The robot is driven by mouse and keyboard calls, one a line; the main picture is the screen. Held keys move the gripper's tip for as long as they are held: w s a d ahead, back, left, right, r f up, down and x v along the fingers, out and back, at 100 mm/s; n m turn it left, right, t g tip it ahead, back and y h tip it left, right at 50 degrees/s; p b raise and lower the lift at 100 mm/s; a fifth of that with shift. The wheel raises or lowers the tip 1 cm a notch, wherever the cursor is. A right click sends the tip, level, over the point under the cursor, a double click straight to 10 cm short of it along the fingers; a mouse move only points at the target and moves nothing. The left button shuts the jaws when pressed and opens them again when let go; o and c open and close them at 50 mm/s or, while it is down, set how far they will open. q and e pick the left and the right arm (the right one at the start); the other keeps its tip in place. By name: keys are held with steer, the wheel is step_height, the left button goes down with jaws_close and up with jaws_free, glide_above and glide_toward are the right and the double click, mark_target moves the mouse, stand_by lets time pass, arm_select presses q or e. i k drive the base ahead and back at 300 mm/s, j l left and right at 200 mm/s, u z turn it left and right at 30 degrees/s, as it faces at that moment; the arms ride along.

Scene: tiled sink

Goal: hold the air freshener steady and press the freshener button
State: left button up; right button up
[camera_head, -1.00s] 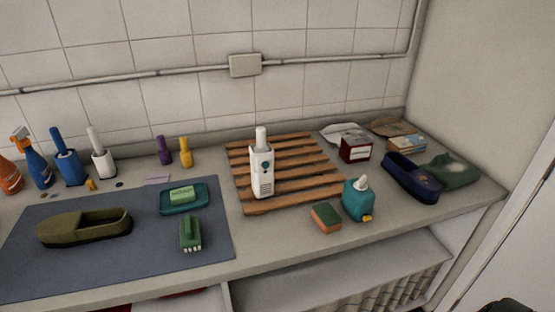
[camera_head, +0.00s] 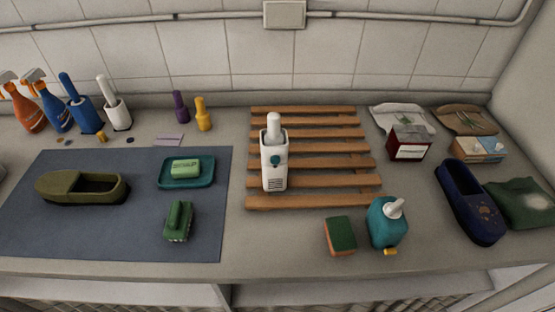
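The air freshener is most likely the white upright device (camera_head: 273,172) with a teal round button (camera_head: 275,160) on its front and a slatted vent below. A white rounded cylinder (camera_head: 274,124) rises from its top. It stands upright on a slatted wooden rack (camera_head: 325,181), towards the rack's left side. Neither of my grippers is in view, and nothing touches the device.
A teal pump bottle (camera_head: 383,227) and a sponge (camera_head: 340,236) stand in front of the rack. A red-brown box (camera_head: 408,145) and a navy slipper (camera_head: 468,203) are to the right. A blue mat (camera_head: 110,230) holds an olive slipper and a soap dish (camera_head: 203,179).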

mark_target(275, 160)
steer(key=k+j+u, duration=0.15)
steer(key=k+j, duration=0.25)
steer(key=k+j+u, duration=0.15)
steer(key=k+j, duration=0.2)
steer(key=j, duration=0.2)
steer(key=k+j+u, duration=0.15)
steer(key=k+j, duration=0.2)
steer(key=j, duration=0.15)
